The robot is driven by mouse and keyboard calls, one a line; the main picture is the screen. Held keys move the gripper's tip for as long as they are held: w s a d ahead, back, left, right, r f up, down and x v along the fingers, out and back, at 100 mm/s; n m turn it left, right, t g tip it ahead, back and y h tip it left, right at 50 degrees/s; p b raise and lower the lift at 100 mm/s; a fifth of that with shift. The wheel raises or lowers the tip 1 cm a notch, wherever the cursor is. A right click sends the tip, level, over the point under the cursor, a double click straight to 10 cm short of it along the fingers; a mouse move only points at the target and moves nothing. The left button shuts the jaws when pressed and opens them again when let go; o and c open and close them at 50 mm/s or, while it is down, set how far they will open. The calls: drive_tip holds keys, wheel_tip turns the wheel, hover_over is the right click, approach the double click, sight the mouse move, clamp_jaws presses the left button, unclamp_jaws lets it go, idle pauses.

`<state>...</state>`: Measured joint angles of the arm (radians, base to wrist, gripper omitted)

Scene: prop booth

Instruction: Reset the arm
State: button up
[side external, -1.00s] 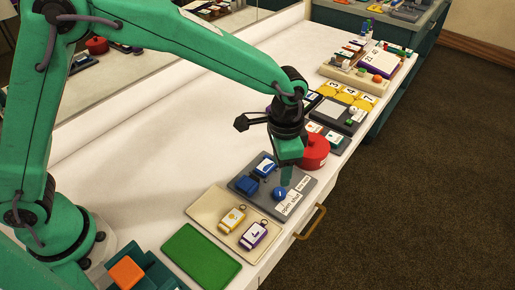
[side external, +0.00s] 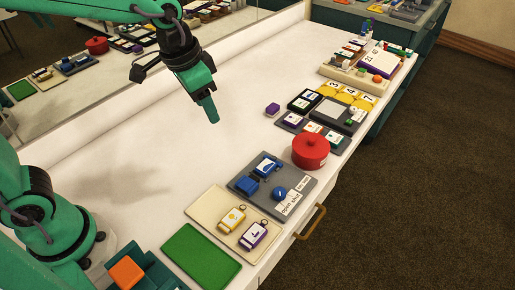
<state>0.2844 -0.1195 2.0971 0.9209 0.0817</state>
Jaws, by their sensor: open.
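My green gripper (side external: 207,106) is raised above the white tabletop (side external: 120,150), left of and above the red pot. It points down and to the right, open, with nothing seen in it. My upper arm links run out of the top left of the view. The red lidded pot (side external: 311,152) stands upright on the table, apart from my gripper.
A grey tray (side external: 240,186) holds blue items and a label. A beige tray (side external: 205,210) holds two key tags. A green mat (side external: 200,256) and an orange block (side external: 127,272) are in front. More props stand at the right. A mirror (side external: 215,32) lines the back.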

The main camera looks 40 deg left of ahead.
drive_tip(key=s+a+r+n+t, duration=0.2)
drive_tip(key=s+a+n+t, duration=0.1)
drive_tip(key=s+a, duration=0.7)
drive_tip(key=shift+s+n+y, duration=0.4)
drive_tip(key=shift+s+n, duration=0.2)
drive_tip(key=shift+s, duration=0.5)
